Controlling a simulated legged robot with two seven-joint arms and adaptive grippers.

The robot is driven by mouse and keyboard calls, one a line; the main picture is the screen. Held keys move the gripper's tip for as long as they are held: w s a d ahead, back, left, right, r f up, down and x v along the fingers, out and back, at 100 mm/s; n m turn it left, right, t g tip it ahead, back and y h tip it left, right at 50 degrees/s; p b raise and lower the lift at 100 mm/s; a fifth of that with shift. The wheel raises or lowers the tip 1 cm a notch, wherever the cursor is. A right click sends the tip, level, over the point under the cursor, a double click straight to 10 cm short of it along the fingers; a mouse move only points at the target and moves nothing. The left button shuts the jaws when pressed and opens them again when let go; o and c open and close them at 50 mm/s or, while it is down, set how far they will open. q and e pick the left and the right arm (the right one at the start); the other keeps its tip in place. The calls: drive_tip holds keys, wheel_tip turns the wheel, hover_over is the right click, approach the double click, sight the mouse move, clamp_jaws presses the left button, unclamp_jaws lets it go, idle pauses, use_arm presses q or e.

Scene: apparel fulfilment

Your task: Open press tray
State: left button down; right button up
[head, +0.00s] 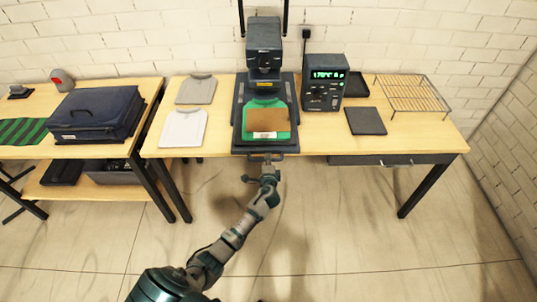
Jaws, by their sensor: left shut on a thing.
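The heat press (264,62) stands at the back middle of the table, its dark upper head over the rear of the press tray (239,135). On the tray lies a green garment (266,106) with a brown sheet (268,121) and a small white strip on top. A dark handle is at the tray's front edge, just past the table edge. My left gripper (262,164) is in front of the tray at the handle and is shut on it. The fingers are small, so the exact grip is hard to see. My right gripper is not in view.
Two folded shirts (185,127) lie left of the press. A control box (324,82) with a green display stands right of it, near a dark flat pad (366,121) and a wire rack (412,93). A left table holds a dark case (95,114). The floor in front is clear.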

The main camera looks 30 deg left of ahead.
use_arm(q)
drive_tip(key=f+p+v, duration=0.1)
drive_tip(key=p+v, duration=0.1)
drive_tip(key=v, duration=0.6)
drive_tip(key=shift+s+f, duration=0.3)
drive_tip(key=shift+f, duration=0.25)
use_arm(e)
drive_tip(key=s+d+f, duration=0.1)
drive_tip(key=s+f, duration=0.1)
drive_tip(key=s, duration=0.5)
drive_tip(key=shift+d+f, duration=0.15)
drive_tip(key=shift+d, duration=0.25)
use_arm(q)
drive_tip(key=c, duration=1.2)
unclamp_jaws()
drive_tip(key=shift+w+a, duration=0.1)
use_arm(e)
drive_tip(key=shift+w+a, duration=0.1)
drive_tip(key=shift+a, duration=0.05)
use_arm(q)
drive_tip(key=v, duration=1.1)
drive_tip(key=shift+s, duration=0.3)
